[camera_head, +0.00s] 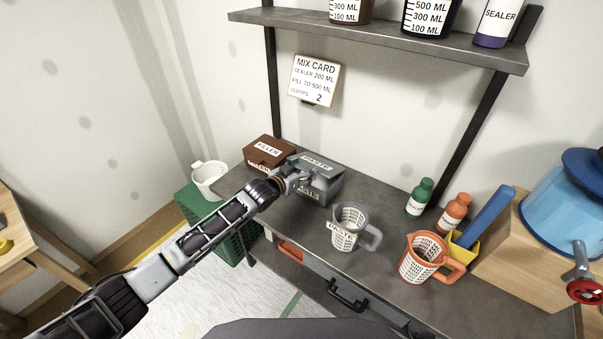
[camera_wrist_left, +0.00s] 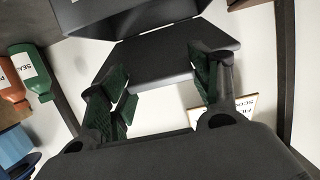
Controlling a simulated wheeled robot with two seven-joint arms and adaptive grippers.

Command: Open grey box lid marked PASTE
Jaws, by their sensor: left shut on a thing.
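The grey box marked PASTE (camera_head: 328,185) stands on the dark workbench, next to the brown FILLER box. Its lid (camera_head: 317,162) carries the PASTE label on top. My left gripper (camera_head: 297,183) is at the box's front left side and covers part of it. In the left wrist view a flat grey panel (camera_wrist_left: 172,62), seemingly part of the box, lies between the two green-padded fingers (camera_wrist_left: 165,88). The left gripper is shut on it. I cannot tell how far the lid is raised. My right gripper is not in view.
A grey PASTE jug (camera_head: 346,238) and an orange jug (camera_head: 416,268) stand right of the box. Green (camera_head: 419,197) and orange (camera_head: 454,212) bottles stand behind. The brown FILLER box (camera_head: 262,155) is close on the left. A shelf (camera_head: 400,45) hangs above.

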